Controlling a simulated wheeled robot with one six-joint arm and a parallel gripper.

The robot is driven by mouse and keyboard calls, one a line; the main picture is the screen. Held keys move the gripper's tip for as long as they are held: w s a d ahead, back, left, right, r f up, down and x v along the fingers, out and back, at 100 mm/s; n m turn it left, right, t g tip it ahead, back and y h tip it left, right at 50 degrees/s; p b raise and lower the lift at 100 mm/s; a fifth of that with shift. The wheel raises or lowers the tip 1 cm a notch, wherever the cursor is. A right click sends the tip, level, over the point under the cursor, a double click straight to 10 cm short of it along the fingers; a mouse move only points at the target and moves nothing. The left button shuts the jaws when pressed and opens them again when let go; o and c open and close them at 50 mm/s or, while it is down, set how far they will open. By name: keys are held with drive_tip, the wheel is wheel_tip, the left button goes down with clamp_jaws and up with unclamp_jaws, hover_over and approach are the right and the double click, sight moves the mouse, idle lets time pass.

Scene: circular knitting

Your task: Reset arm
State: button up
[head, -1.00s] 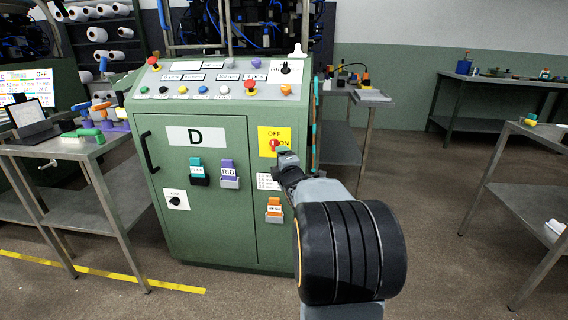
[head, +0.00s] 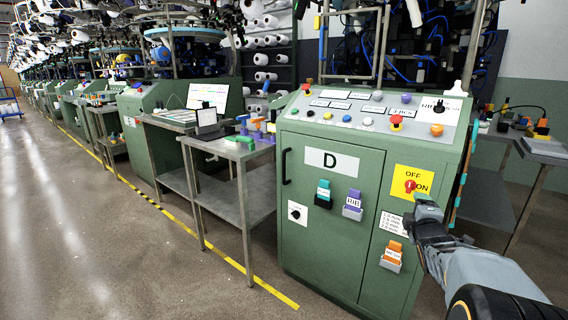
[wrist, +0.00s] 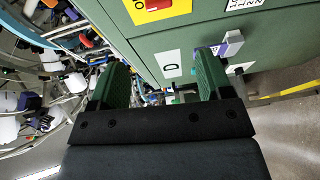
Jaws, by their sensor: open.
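My gripper (head: 424,208) is in front of the right side of the green cabinet marked D (head: 330,215), just below the yellow OFF/ON plate with its red rotary switch (head: 411,186). In the wrist view my gripper (wrist: 158,85) shows two green fingers standing wide apart with nothing between them. The wrist view looks at the cabinet turned on its side, with the D label (wrist: 172,66) beyond the fingers and the red switch (wrist: 158,4) at the top edge. I cannot tell the exact gap between the fingers and the cabinet front.
A grey metal table (head: 228,150) with a tablet and coloured tools stands left of the cabinet. Another table (head: 545,150) stands behind at right. Label holders (head: 352,206) project from the cabinet front. The floor aisle (head: 90,220) at left is clear beyond a yellow-black line.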

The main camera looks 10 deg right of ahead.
drive_tip(key=s+a+r+m+g+y+p, duration=0.2)
drive_tip(key=s+a+r+m+g+p, duration=0.15)
drive_tip(key=a+r+p, duration=0.5)
drive_tip(key=s+a+r+m+g+y+p, duration=0.1)
drive_tip(key=s+a+r+m+g+p, duration=0.35)
drive_tip(key=p, duration=0.65)
drive_tip(key=s+a+r+m+g+y+p, duration=0.1)
drive_tip(key=s+a+r+m+g+p, duration=0.1)
drive_tip(key=s+a+r+p, duration=0.2)
drive_tip(key=s+a+r+m+g+y+p, duration=0.2)
drive_tip(key=s+a+r+m+p, duration=0.1)
drive_tip(key=s+a+p, duration=0.5)
drive_tip(key=shift+s+a+r+g+p, duration=0.3)
drive_tip(key=shift+s+r+p, duration=0.2)
drive_tip(key=shift+r+p, duration=0.3)
drive_tip(key=shift+r, duration=0.15)
